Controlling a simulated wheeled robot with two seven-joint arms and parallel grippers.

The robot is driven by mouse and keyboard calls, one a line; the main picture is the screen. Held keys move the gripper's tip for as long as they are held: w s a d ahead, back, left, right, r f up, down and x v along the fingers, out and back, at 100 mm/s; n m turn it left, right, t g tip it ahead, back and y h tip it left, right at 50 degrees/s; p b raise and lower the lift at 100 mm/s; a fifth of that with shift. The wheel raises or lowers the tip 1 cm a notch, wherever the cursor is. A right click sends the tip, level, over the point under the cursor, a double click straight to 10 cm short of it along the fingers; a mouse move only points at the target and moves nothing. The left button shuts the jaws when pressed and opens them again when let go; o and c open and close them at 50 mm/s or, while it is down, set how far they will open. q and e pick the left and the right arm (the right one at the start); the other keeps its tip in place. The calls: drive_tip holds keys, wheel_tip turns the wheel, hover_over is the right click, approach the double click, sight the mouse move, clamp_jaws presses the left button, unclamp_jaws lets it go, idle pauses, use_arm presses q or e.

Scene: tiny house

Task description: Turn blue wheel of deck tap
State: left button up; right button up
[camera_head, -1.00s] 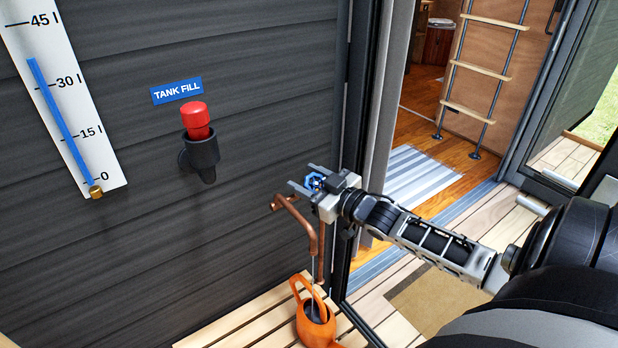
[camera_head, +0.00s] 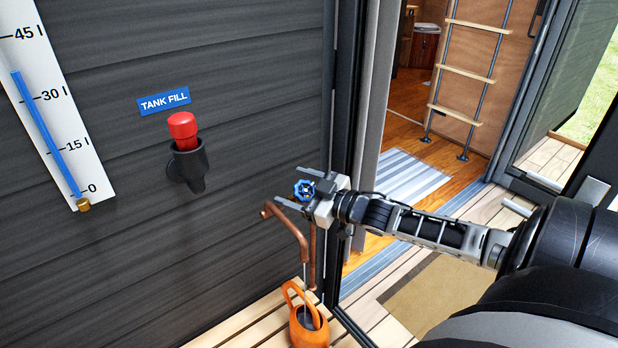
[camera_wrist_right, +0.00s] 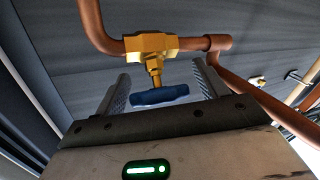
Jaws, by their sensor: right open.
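The deck tap's blue wheel (camera_head: 304,190) sits between the two fingers of my right gripper (camera_head: 293,188). In the right wrist view the blue wheel (camera_wrist_right: 160,95) is edge-on, on a brass valve body (camera_wrist_right: 152,46) joined to copper pipe. My right gripper (camera_wrist_right: 162,82) is open there, one finger on each side of the wheel, with gaps visible on both sides. The copper spout (camera_head: 288,228) bends down over an orange watering can (camera_head: 308,330) on the deck. A thin pale stream shows between spout and can. My left gripper is not in view.
A dark plank wall (camera_head: 240,80) stands behind the tap, with a red-topped tank fill (camera_head: 184,128) and a level gauge (camera_head: 58,120) at left. A door frame (camera_head: 352,130) is close beside the tap. A doorway with a ladder (camera_head: 465,75) lies at right.

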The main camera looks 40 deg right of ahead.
drive_tip(key=p+v, duration=0.2)
drive_tip(key=v, duration=1.3)
drive_tip(key=shift+s, duration=0.45)
drive_tip(key=shift+a, duration=0.1)
idle(6.0)
